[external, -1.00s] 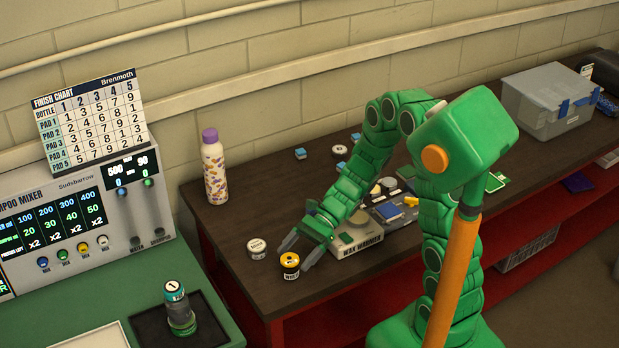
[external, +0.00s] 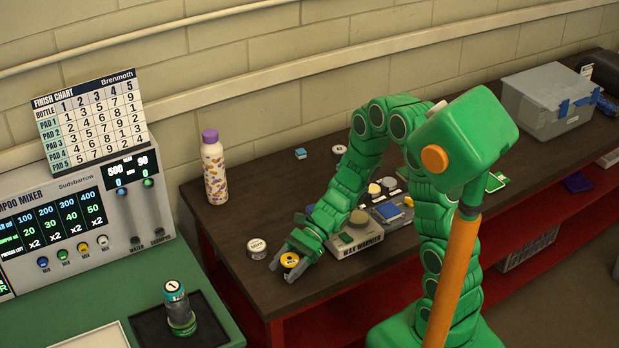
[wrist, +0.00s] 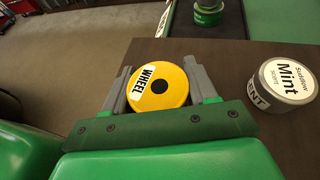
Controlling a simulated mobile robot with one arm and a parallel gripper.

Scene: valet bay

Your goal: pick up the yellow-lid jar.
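The yellow-lid jar (external: 290,260) stands on the dark workbench near its front left corner. In the wrist view its round yellow lid (wrist: 160,88) carries a white "WHEEL" label and a dark centre dot. My gripper (external: 284,268) is down around the jar with one grey finger on each side. In the wrist view my gripper (wrist: 160,90) is open, the left finger close to the lid and the right finger near its other edge. I cannot tell whether either finger touches. The jar's lower body is mostly hidden.
A white-lid Mint jar (external: 257,248) stands close beside the gripper, and also shows in the wrist view (wrist: 287,82). The wax warmer (external: 352,246) is just right of my gripper. A purple-capped bottle (external: 214,170) stands farther back. The bench between them is clear.

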